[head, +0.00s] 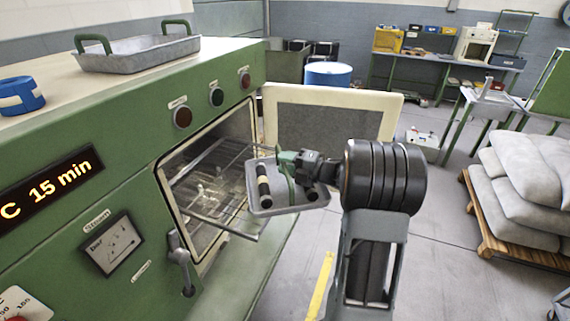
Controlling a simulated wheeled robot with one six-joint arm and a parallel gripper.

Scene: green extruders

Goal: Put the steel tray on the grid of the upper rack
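A small grey steel tray (282,208) is in front of the open chamber of the green machine. Dark cylinders, one with a cream band (263,185), are in it. My gripper (296,163) is at the tray's right side, at what looks like its green handle, and appears shut on it; the fingertips are partly hidden. Wire grid racks (205,205) show inside the chamber (185,170), one reaching out toward the tray. The tray's left edge overlaps the opening in the picture; I cannot tell whether it touches a grid.
The chamber door (335,95) stands open behind my arm. Another steel tray with green handles (140,55) and a blue roll (20,97) are on the machine's top. A door lever (182,262) juts out below left. Sacks on a pallet (535,254) stand at the right.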

